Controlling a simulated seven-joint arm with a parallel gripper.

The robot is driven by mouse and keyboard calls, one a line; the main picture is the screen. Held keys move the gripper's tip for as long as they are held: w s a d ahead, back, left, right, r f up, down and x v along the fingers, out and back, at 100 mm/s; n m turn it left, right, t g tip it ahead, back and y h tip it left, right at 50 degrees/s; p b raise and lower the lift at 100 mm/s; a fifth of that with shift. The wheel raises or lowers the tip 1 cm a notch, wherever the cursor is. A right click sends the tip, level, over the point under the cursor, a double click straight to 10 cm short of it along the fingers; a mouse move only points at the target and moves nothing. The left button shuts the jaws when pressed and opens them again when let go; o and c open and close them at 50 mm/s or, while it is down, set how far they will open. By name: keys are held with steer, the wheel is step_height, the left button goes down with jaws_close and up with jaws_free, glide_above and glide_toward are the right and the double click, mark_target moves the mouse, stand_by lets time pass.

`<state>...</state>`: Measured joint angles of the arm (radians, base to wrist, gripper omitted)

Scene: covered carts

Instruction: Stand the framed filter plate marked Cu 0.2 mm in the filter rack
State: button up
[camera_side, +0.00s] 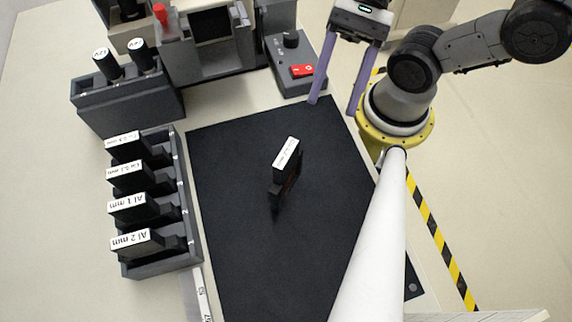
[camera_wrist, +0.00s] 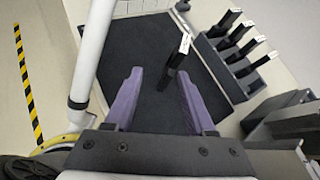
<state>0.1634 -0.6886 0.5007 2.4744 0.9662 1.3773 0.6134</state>
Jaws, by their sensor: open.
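A black framed plate (camera_side: 284,187) with a white label stands on edge, apart from other things, on the dark mat (camera_side: 235,260); its label is too small to read surely. It also shows in the wrist view (camera_wrist: 170,75), ahead of and between my fingers. The grey filter rack (camera_side: 160,267) is at the left and holds several labelled black plates; the front two read Al 1 mm and Al 2 mm, the back labels are unclear. The rack is at the right in the wrist view (camera_wrist: 213,58). My gripper (camera_side: 332,107) is open and empty, above the mat's back right edge.
A grey holder (camera_side: 130,105) with two white-capped cylinders stands behind the rack. A machine with a red knob (camera_side: 160,14) and a control box (camera_side: 295,60) with a red switch stand at the back. A white column (camera_side: 375,240) rises at the right. Much of the mat is clear.

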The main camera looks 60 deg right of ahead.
steer(key=w+a+m+y, duration=0.1)
steer(key=m+y, duration=0.1)
steer(key=m+t, duration=0.1)
steer(key=m, duration=0.1)
glide_toward(277, 177)
steer(key=shift+s+a+f, duration=0.25)
steer(key=shift+a+f, duration=0.45)
steer(key=shift+a, duration=0.25)
steer(key=shift+w+r+x, duration=0.1)
steer(key=shift+x, duration=1.9)
steer(key=shift+w+r+x, duration=0.15)
steer(key=shift+x, duration=1.8)
steer(key=shift+a, duration=0.1)
jaws_close()
